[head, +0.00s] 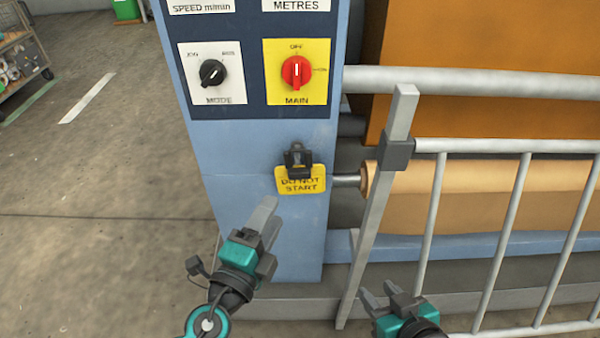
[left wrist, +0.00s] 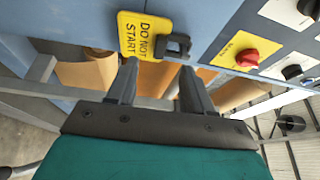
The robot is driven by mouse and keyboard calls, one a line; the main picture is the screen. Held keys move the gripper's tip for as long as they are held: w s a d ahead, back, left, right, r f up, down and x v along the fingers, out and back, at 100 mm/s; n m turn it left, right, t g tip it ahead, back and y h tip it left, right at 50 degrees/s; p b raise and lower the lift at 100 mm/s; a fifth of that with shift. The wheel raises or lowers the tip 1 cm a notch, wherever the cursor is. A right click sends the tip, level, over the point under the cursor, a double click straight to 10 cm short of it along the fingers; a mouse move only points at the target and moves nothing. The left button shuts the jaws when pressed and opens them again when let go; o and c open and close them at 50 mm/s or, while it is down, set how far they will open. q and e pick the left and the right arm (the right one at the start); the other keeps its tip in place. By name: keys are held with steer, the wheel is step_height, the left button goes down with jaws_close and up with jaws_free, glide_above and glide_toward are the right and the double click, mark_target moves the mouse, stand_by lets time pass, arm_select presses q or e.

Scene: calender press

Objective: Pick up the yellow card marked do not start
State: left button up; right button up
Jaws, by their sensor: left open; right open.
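The yellow card (head: 300,184) reads DO NOT START and hangs on the blue machine column under a black clip (head: 298,158). In the left wrist view the card (left wrist: 135,38) lies just beyond the fingertips, with the black clip (left wrist: 174,46) beside it. My left gripper (head: 267,220) is below and left of the card in the head view, open and empty, apart from it. The left wrist view shows its two fingers (left wrist: 158,80) spread. My right gripper (head: 376,296) is open and empty, low near the railing.
The column (head: 230,150) carries a red MAIN switch (head: 297,72) and a black MODE knob (head: 212,73) above the card. A grey railing (head: 510,240) and a roller (head: 480,190) stand to the right. Open floor (head: 90,210) lies left, with a cart (head: 20,60) far back.

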mark_target(291, 177)
arm_select(q)
steer(key=p+x, duration=0.1)
steer(key=x, duration=0.7)
steer(key=shift+w, duration=0.15)
jaws_close()
